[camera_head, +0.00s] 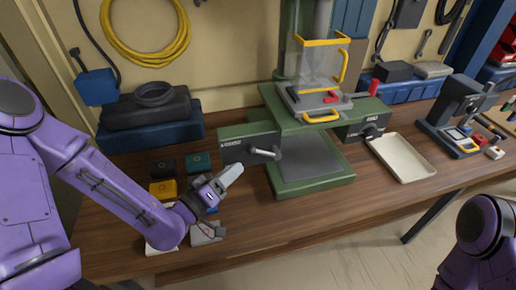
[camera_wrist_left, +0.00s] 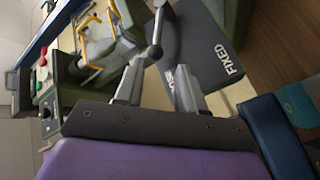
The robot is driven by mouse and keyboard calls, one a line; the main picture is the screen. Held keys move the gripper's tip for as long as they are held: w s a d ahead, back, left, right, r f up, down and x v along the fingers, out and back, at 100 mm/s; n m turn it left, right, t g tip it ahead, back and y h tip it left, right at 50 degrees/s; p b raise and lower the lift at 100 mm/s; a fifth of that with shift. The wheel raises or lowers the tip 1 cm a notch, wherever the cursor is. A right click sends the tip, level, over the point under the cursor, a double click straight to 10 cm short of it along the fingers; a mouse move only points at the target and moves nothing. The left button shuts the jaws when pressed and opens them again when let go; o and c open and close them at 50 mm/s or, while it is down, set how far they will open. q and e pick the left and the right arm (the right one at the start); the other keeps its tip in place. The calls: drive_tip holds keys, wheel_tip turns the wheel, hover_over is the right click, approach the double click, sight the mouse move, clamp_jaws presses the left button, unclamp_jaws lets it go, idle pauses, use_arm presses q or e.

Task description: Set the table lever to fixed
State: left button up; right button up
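The table lever (camera_head: 264,152) is a grey handle on the front of a dark green box (camera_head: 236,150) at the left of the green machine. In the head view it points right and slightly down. In the left wrist view the lever (camera_wrist_left: 158,28) shows ahead of the fingers, near a dark face with a white FIXED label (camera_wrist_left: 228,60); a second label is partly hidden by a finger. My left gripper (camera_head: 232,176) is left of and nearer than the lever, apart from it. In the wrist view my left gripper (camera_wrist_left: 160,88) has its fingers apart with nothing held. My right gripper is out of view.
The green machine (camera_head: 310,170) has a clear guard with yellow handles above its bed. A cream tray (camera_head: 402,158) lies to its right. Small teal (camera_head: 199,162) and yellow (camera_head: 163,189) boxes lie near my left arm. Front table wood is mostly free.

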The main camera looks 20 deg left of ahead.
use_arm(q)
drive_tip(key=x, duration=0.8)
drive_tip(key=shift+w+d, duration=0.1)
drive_tip(key=shift+d, duration=0.3)
drive_tip(key=shift+w+d+r+p, duration=0.15)
drive_tip(key=shift+w+p, duration=0.1)
drive_tip(key=shift+p, duration=0.05)
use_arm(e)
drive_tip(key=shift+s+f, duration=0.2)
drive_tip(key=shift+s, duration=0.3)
use_arm(q)
drive_tip(key=shift+w, duration=0.1)
drive_tip(key=shift+c, duration=0.3)
